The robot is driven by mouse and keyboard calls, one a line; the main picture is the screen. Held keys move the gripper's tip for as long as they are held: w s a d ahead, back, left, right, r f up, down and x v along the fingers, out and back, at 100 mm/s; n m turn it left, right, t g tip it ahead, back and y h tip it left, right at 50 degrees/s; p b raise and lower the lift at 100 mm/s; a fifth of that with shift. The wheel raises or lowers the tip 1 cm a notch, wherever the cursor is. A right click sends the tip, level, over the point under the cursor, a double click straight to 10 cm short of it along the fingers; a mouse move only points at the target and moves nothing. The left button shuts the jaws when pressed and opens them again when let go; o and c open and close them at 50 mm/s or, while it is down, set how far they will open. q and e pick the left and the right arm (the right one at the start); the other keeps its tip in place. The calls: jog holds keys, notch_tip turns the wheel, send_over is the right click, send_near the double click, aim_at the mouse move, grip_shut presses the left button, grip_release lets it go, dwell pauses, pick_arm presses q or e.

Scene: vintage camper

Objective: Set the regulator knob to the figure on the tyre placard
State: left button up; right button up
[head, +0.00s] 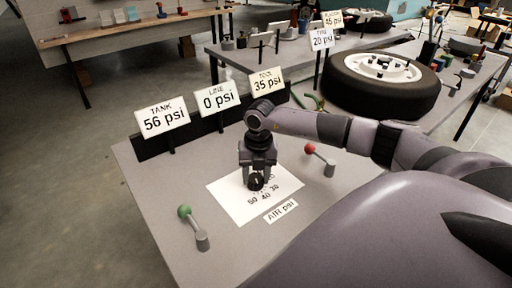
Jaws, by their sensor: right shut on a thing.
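The regulator knob (256,184) is small and black, on a white dial sheet (228,205) on the near bench. The figures 50, 40 and 30 show on the dial's near side; the rest is hidden by my gripper, and the knob's pointer is too small to read. My right gripper (257,176) points down from above and is shut on the knob. The tyre placard (321,39) stands beside the tyre (381,86) on the farther bench and seems to read 20 psi. My left gripper is not in view.
Cards read TANK 56 psi (162,117), LINE 0 psi (217,97) and TOOL 35 psi (267,80). A green-knobbed lever (200,238) and a red-knobbed lever (326,163) flank the dial. Another card (333,19) behind the tyre placard seems to read 45 psi.

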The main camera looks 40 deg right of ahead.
aim_at(258, 178)
jog(key=shift+r, duration=0.1)
dwell(0.3)
jog(key=o, duration=1.1)
jog(key=shift+c, duration=0.2)
jog(key=shift+s+d+r+b, duration=0.1)
jog(key=shift+r+b, duration=0.1)
jog(key=shift+r, duration=1.6)
jog(key=shift+d+r+b, duration=0.1)
jog(key=shift+r+b, duration=0.05)
jog(key=shift+r, duration=1.6)
